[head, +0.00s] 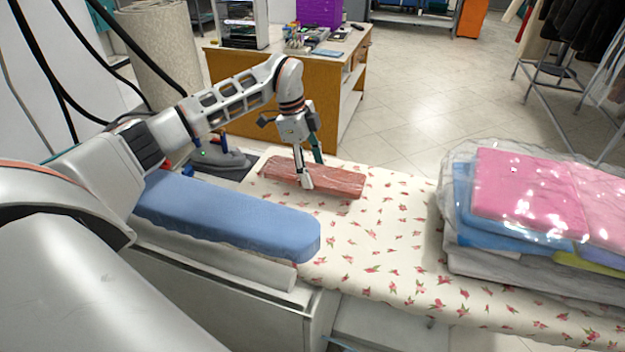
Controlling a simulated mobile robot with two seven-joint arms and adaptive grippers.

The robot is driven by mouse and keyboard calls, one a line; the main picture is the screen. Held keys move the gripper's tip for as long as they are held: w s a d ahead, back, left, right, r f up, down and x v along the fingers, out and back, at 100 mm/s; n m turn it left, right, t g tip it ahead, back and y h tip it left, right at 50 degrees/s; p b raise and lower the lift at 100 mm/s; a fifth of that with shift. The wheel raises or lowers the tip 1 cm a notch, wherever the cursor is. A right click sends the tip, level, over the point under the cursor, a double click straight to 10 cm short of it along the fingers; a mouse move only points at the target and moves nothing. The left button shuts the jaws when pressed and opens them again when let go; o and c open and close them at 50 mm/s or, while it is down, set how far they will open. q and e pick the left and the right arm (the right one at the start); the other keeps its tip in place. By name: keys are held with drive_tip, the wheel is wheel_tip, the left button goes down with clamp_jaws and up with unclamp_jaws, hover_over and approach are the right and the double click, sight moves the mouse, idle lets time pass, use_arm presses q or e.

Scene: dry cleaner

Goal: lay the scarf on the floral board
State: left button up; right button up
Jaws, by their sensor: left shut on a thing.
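The scarf (335,183) is a folded reddish-pink strip. It lies on or just above the far edge of the floral board (375,240), which is cream with small pink flowers; I cannot tell whether it fully rests there. My left gripper (309,176) points down at the scarf's middle and is shut on it, with one finger in front of the scarf and the other behind. My right gripper is not in view.
A blue padded sleeve board (230,215) stands left of the scarf. An iron (222,155) sits behind it. A stack of plastic-wrapped folded clothes (530,190) covers the board's right part. A wooden desk (265,95) stands behind. The board's middle is clear.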

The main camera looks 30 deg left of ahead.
sight(310, 172)
use_arm(q)
drive_tip(key=shift+f, duration=2.15)
drive_tip(key=shift+f, duration=0.15)
drive_tip(key=o, duration=1.1)
drive_tip(key=shift+o, duration=0.2)
drive_tip(key=b+v, duration=0.1)
drive_tip(key=v, duration=1.1)
drive_tip(key=shift+d, duration=0.1)
